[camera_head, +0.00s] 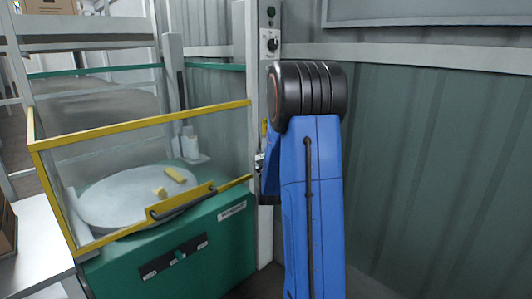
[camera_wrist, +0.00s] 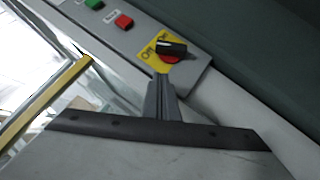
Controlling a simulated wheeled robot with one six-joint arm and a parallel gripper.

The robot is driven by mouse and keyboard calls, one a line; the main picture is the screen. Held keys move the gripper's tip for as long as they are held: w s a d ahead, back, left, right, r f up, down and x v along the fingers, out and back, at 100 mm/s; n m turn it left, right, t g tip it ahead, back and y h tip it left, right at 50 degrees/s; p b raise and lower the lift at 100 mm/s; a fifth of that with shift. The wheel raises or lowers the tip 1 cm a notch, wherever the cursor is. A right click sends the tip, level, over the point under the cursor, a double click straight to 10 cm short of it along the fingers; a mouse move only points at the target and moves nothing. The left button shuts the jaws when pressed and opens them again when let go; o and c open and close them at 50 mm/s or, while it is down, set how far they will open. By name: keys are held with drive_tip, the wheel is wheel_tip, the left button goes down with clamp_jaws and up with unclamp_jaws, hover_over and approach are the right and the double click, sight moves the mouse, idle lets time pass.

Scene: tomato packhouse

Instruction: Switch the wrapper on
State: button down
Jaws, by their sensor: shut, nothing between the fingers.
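The wrapper (camera_head: 225,248) has a green base, a round turntable (camera_head: 110,200) and a clear guard in a yellow frame (camera_head: 140,129). In the wrist view, a rotary switch (camera_wrist: 172,47) with a black knob and red part sits on a yellow plate (camera_wrist: 148,52) marked ON. A green button (camera_wrist: 94,4) and a red button (camera_wrist: 123,21) lie further up the same grey panel. My gripper (camera_wrist: 160,80) is shut and empty, its tips just below the switch; I cannot tell whether they touch. In the head view my gripper (camera_head: 260,163) is partly hidden by my blue arm.
A grey post (camera_head: 252,75) stands beside the guard, with another dial (camera_head: 272,43) high on it. A ribbed green wall (camera_head: 430,170) closes the right side. A white table (camera_head: 38,245) stands at the left. Yellow pieces (camera_head: 174,175) lie on the turntable.

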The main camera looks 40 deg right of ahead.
drive_tip(key=w+d+r, duration=0.2)
drive_tip(key=d+r, duration=0.1)
drive_tip(key=d, duration=0.2)
drive_tip(key=shift+w, duration=0.15)
